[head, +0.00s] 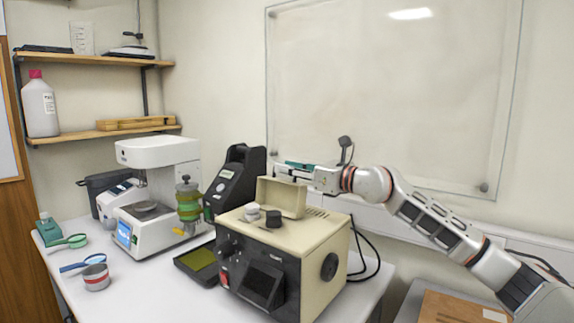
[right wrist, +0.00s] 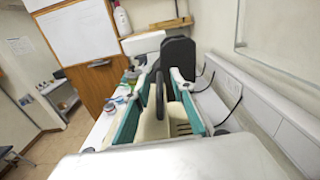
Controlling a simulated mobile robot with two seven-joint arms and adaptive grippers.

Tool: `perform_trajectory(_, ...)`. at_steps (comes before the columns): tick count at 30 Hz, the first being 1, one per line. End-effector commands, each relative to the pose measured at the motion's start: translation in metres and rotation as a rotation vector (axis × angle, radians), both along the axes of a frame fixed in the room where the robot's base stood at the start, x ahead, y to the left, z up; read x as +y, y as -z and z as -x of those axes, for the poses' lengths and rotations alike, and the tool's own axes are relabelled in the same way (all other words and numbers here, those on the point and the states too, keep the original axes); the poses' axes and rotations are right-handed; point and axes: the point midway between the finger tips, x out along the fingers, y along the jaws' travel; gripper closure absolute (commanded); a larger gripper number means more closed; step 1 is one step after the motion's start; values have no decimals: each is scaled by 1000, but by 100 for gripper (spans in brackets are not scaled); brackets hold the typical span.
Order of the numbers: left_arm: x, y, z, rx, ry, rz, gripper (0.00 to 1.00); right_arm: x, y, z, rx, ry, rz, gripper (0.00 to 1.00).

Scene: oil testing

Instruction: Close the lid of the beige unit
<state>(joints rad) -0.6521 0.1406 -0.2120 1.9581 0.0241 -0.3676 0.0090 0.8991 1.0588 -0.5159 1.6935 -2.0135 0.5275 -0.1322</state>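The beige unit (head: 315,240) stands on the white table, with a dark front panel and a round dark knob on its side. Its lid (head: 282,196) is open and stands upright on the top. My right gripper (head: 292,167) is just above and behind the lid in the head view, reaching in from the right. In the right wrist view its two teal fingers (right wrist: 161,95) are wide apart, with the beige unit's top (right wrist: 152,128) showing between and below them. I cannot tell whether a finger touches the lid. My left gripper is not in view.
A black device (head: 236,178) stands close behind the unit. A white tester (head: 155,200) with a green cylinder (head: 188,203) is to its left. A dark tray (head: 196,262) lies beside the unit. A striped cup (head: 96,277) and magnifiers are at left. Cables hang at the unit's right.

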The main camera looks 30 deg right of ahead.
Motion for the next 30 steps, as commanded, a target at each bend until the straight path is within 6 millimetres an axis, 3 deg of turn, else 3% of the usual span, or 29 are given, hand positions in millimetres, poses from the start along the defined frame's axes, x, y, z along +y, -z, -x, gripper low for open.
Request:
perform_trajectory(11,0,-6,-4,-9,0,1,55,4,1,-7,1,-1,0,76)
perform_trajectory(12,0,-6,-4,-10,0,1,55,4,1,-7,1,-1,0,78)
perform_trajectory(15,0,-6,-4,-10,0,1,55,4,1,-7,1,-1,0,100)
perform_trajectory(30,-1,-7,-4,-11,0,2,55,14,-3,-3,-29,-3,74,100)
